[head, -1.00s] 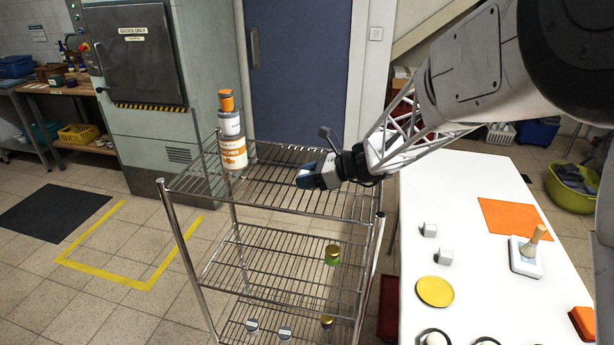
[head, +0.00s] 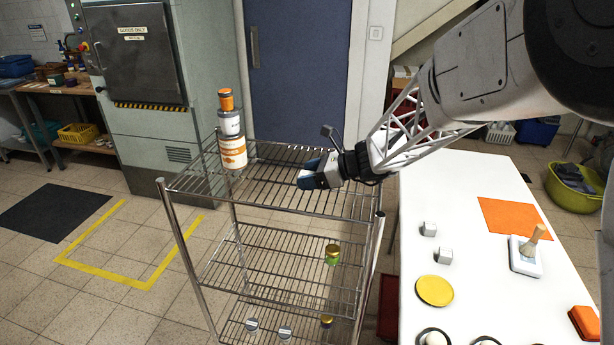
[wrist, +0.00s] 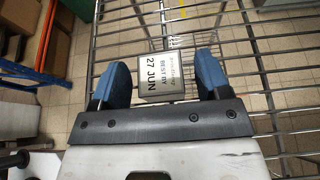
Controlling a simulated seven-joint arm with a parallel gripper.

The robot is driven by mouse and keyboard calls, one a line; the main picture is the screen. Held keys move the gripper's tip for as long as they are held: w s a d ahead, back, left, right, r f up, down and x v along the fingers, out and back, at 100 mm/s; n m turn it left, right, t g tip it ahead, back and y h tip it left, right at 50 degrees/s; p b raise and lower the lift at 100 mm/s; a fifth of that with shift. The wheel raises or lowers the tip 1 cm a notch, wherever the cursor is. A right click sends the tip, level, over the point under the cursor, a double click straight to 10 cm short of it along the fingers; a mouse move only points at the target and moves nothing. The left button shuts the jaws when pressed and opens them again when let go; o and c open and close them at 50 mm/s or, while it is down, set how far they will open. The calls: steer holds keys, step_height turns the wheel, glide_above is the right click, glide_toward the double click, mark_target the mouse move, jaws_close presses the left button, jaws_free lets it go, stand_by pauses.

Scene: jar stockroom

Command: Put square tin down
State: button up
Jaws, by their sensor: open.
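The square tin (wrist: 160,78) is a small grey block with a label reading "BEST BY 27 JUN". In the wrist view it sits between my two blue fingers, with a gap on both sides, over the wires of the top shelf (head: 274,205). My gripper (head: 309,179) is open, low over the right part of that wire shelf. In the head view the fingers hide most of the tin. Whether the tin's base rests on the wires is hard to see.
A stack of orange and white containers (head: 233,152) stands at the shelf's back left. Lower shelves hold several small jars, one a green jar with a gold lid (head: 332,254). A white table (head: 470,210) with two small grey cubes lies to the right. The shelf's middle is clear.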

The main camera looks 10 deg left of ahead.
steer(key=v, duration=1.1)
steer(key=shift+d, duration=0.2)
steer(key=shift+s, duration=0.1)
stand_by(0.5)
steer(key=shift+s+d+r, duration=0.2)
steer(key=shift+s, duration=0.05)
steer(key=s+d+n+t+h, duration=0.1)
steer(key=s+d+n+h, duration=0.3)
steer(key=s, duration=0.7)
steer(key=s+d+r+n+h, duration=0.1)
steer(key=s+d+n+h, duration=0.4)
steer(key=s+d+n, duration=0.3)
steer(key=s+d+r+n+t+h, duration=0.1)
steer(key=s+d+n+h, duration=0.3)
steer(key=s+d, duration=0.8)
steer(key=s+n, duration=0.1)
steer(key=s, duration=0.2)
steer(key=shift+s+d+r+n+t+h, duration=0.2)
steer(key=shift+s+d+n+t+h, duration=0.1)
steer(key=shift+s+d+n, duration=0.1)
steer(key=shift+o, duration=0.4)
